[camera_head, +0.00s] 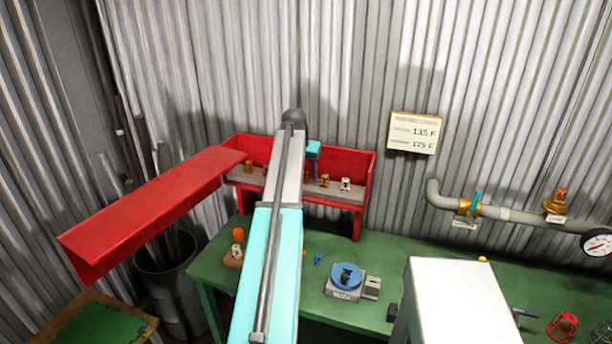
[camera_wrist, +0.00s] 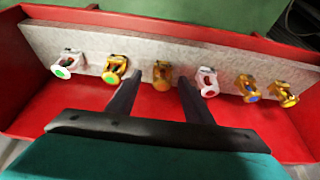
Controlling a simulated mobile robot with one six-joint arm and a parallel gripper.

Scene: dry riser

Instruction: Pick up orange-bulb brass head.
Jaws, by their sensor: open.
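A row of brass and white sprinkler heads stands along a grey strip (camera_wrist: 225,58) in a red tray, seen in the wrist view. A brass head (camera_wrist: 162,76) stands near the middle, with no clearly different bulb colour visible; it may be the orange-bulb one. Contact cannot be made out. In the head view my arm hides part of the row.
White heads (camera_wrist: 66,65) (camera_wrist: 207,82) and more brass heads (camera_wrist: 247,88) (camera_wrist: 284,95) flank the middle one closely. The red tray's walls (camera_head: 358,193) rise around the row. A red shelf-like panel (camera_head: 150,208) juts out left.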

